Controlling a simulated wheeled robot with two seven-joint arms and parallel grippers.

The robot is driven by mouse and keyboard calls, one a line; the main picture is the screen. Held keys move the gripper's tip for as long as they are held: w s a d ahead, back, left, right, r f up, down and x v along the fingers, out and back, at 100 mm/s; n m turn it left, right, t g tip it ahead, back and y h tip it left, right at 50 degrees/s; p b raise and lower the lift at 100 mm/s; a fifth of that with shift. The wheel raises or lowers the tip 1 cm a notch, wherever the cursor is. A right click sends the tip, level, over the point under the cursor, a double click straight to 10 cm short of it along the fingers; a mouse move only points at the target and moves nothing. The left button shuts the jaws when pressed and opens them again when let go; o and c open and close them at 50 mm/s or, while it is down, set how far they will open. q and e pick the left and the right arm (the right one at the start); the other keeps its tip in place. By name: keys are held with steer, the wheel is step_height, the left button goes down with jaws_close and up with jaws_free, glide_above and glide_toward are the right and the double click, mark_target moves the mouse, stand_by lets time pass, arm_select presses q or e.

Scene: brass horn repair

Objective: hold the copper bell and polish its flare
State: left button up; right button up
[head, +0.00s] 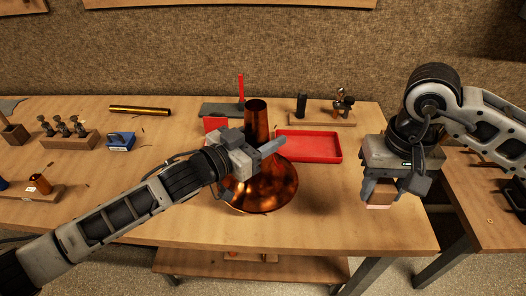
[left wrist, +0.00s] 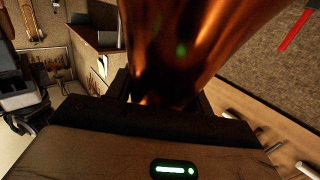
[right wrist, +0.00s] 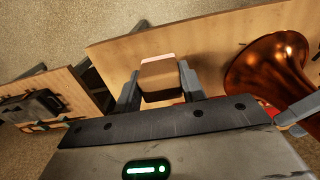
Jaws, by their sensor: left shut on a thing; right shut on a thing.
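The copper bell (head: 262,190) stands upright on the bench, its wide flare down and its narrow neck up. My left gripper (head: 262,150) is shut on the bell's neck; in the left wrist view the copper surface (left wrist: 175,50) fills the space between the fingers. My right gripper (head: 380,190) is shut on a small block (head: 379,206), brown with a pale pinkish face. The block (right wrist: 160,80) sits between both fingers in the right wrist view. It is held to the right of the bell, apart from the flare (right wrist: 265,75).
A red tray (head: 308,147) lies behind the bell to the right. A wooden stand (head: 320,120) with small tools is behind it. A brass tube (head: 139,110), a blue box (head: 120,141) and a wooden rack (head: 68,140) are at left. The front right bench top is clear.

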mark_target(263, 163)
arm_select(q)
steer(key=shift+r, duration=0.95)
steer(key=shift+f, duration=0.15)
steer(key=shift+f, duration=4.85)
steer(key=o, duration=1.5)
steer(key=c, duration=0.9)
